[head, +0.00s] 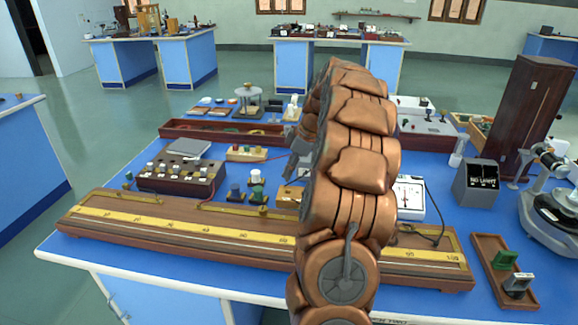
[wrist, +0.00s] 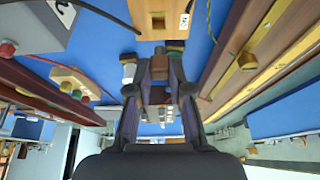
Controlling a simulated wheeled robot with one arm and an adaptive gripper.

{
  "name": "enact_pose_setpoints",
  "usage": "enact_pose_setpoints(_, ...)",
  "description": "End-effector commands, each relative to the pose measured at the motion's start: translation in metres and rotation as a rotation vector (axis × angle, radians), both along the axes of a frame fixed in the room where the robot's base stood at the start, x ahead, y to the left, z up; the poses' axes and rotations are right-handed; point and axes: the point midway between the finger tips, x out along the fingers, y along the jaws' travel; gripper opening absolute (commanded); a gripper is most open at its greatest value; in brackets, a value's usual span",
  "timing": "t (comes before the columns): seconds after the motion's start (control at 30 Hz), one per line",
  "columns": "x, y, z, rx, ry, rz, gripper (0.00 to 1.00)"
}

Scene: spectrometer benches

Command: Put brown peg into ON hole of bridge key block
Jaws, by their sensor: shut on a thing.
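My gripper (wrist: 158,72) shows in the wrist view with its two dark fingers closed around a small brown peg (wrist: 159,63). The light wooden bridge key block (wrist: 143,23) is at the top of the wrist view, beyond the fingertips, with a dark hole and a white label at its right side. The peg appears apart from the block. In the head view the block (head: 289,196) is partly hidden behind my copper-coloured arm. My gripper (head: 297,158) shows there only as a grey part left of the arm; its fingertips and the peg are hard to make out.
A long wooden metre bridge (head: 180,228) runs along the bench front. A dark box with several pale plugs (head: 180,176) stands left. Small terminals, one with a green base (head: 257,194), stand beside the block. A white meter (head: 410,197) is right of my arm.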

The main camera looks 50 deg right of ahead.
Motion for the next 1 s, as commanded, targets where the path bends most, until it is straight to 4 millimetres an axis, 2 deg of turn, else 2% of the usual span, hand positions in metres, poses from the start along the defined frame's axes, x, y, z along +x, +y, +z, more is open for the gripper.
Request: enact_pose_setpoints(1.0,0.0,-0.001,-0.05,-0.001,-0.002,-0.002,0.0)
